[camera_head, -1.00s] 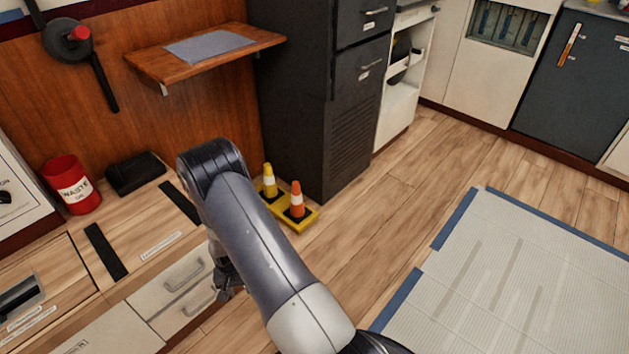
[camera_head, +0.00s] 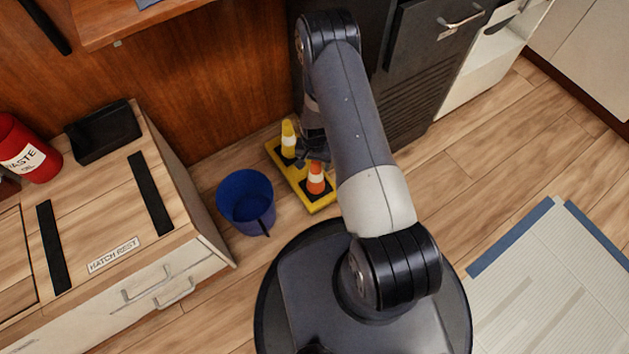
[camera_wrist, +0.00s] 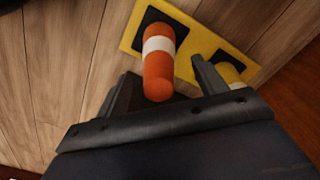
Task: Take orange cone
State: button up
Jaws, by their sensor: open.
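The orange cone (camera_head: 315,180) with a white band stands on a black square on the yellow tray (camera_head: 320,206) on the floor. A yellow cone (camera_head: 288,140) with a white band stands on the same tray, behind and to the left. My gripper (camera_head: 313,157) is open above the tray, at the orange cone's top. In the wrist view the orange cone (camera_wrist: 158,60) rises between the two open fingers of my gripper (camera_wrist: 165,82). The right finger lies between the orange cone and the yellow cone (camera_wrist: 229,72), which it partly hides. I cannot tell whether either finger touches the orange cone.
A blue bucket (camera_head: 246,201) stands on the floor left of the tray. A wooden counter with drawers (camera_head: 110,215) is further left, with a red waste bin (camera_head: 27,150) and a black tray (camera_head: 103,132) on it. A dark cabinet (camera_head: 425,85) stands behind my arm.

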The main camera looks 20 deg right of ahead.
aim_at(316, 175)
jog(key=f, duration=0.1)
jog(key=f+b, duration=0.1)
jog(key=f, duration=0.1)
jog(key=shift+w+d+f, duration=0.15)
jog(key=shift+w+d, duration=0.05)
jog(key=shift+d, duration=0.2)
jog(key=shift+f, duration=0.3)
jog(key=shift+c, duration=0.4)
jog(key=shift+a, duration=0.1)
grip_shut()
